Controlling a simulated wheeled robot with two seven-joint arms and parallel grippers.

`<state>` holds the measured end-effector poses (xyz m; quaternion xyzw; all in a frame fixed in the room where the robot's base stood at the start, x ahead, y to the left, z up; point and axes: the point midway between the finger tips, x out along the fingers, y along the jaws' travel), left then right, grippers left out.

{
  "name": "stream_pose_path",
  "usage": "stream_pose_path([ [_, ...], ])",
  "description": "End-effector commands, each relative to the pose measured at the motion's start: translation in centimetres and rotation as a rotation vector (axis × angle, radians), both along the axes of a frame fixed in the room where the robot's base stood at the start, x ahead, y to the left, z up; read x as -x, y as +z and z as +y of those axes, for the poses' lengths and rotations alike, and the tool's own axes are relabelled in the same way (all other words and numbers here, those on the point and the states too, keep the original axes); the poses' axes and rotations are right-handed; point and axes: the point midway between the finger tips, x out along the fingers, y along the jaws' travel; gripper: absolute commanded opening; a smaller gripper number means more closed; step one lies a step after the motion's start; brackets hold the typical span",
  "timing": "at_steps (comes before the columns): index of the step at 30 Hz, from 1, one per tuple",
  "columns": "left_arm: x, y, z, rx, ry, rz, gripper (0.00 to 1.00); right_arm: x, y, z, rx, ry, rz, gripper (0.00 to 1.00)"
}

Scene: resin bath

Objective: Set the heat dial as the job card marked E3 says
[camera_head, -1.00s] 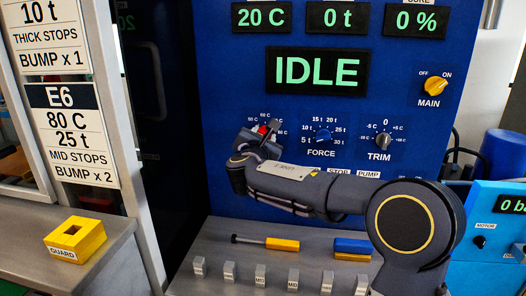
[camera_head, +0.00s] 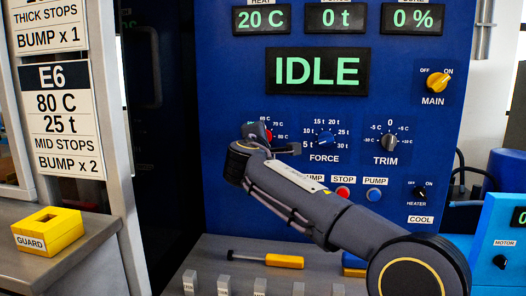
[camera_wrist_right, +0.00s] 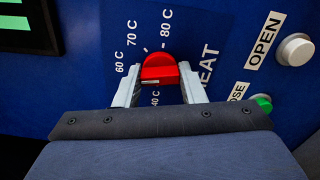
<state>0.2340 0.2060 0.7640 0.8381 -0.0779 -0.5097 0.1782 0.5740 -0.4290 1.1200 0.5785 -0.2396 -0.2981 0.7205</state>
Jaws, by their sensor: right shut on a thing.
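The red heat dial (camera_head: 269,135) is on the blue panel, left of the FORCE dial, largely hidden by my right gripper (camera_head: 272,140). In the right wrist view my right gripper (camera_wrist_right: 160,82) is shut on the dial (camera_wrist_right: 158,68), one finger on each side. Marks 60 C, 70 C and 80 C show around it, with 40 C partly hidden. I cannot tell for sure which mark the dial points at. The heat display (camera_head: 262,19) reads 20 C. No card marked E3 shows; the E6 card (camera_head: 62,120) reads 80 C, 25 t. My left gripper is not in view.
The FORCE dial (camera_head: 325,139), TRIM dial (camera_head: 389,142) and red STOP button (camera_head: 343,192) are near my right arm. In the wrist view, a white OPEN button (camera_wrist_right: 295,49) and a green button (camera_wrist_right: 262,102) are right of the dial. A yellow guard block (camera_head: 48,231) sits at left.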

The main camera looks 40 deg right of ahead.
Motion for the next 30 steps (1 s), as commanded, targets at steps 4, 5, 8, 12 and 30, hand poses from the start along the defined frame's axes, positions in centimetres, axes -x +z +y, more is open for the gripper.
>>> stream_pose_path([
  [4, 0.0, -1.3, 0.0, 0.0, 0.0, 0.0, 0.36, 0.0, -0.4, 0.1, -0.066, 0.001, -0.063, 0.14],
  [5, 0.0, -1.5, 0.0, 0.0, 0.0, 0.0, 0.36, 0.0, -0.4, 0.1, -0.077, 0.001, -0.073, 0.14],
  [8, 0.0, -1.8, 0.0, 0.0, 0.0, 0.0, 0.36, 0.0, -0.3, 0.0, -0.108, 0.0, -0.105, 0.14],
  [12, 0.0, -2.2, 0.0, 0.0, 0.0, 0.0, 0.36, 0.0, -0.3, 0.0, -0.137, -0.002, -0.133, 0.14],
  [30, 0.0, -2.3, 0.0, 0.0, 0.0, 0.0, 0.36, 0.0, -0.2, 0.0, -0.156, -0.002, -0.152, 0.4],
])
